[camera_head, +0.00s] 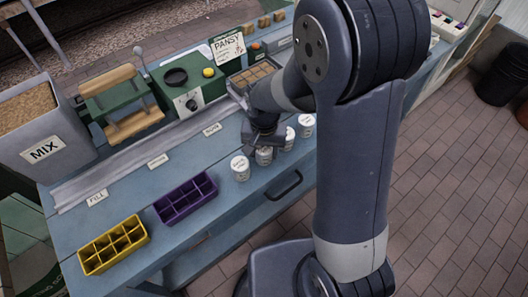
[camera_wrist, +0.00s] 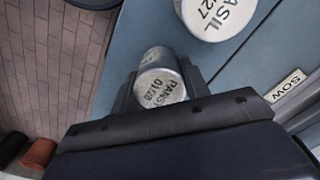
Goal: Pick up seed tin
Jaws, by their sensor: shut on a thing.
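My gripper (camera_head: 264,143) is over the row of white seed tins near the bench's front edge, with its jaws shut on one of them. The held tin (camera_head: 264,156) is second from the left in the row. In the wrist view the held tin (camera_wrist: 160,88) is silver-sided and its lid reads "PANSY 01/28"; it sits between the two fingers (camera_wrist: 158,85). I cannot tell whether it is clear of the bench. A tin marked "BASIL" (camera_wrist: 210,14) stands apart from it in the wrist view.
One tin (camera_head: 240,168) stands to the left of the held one, and two more (camera_head: 288,138) (camera_head: 306,125) stand to the right. A purple divided tray (camera_head: 186,199) and a yellow one (camera_head: 113,245) lie left on the blue bench. A grey MIX bin (camera_head: 43,130) and green machine (camera_head: 190,88) stand behind.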

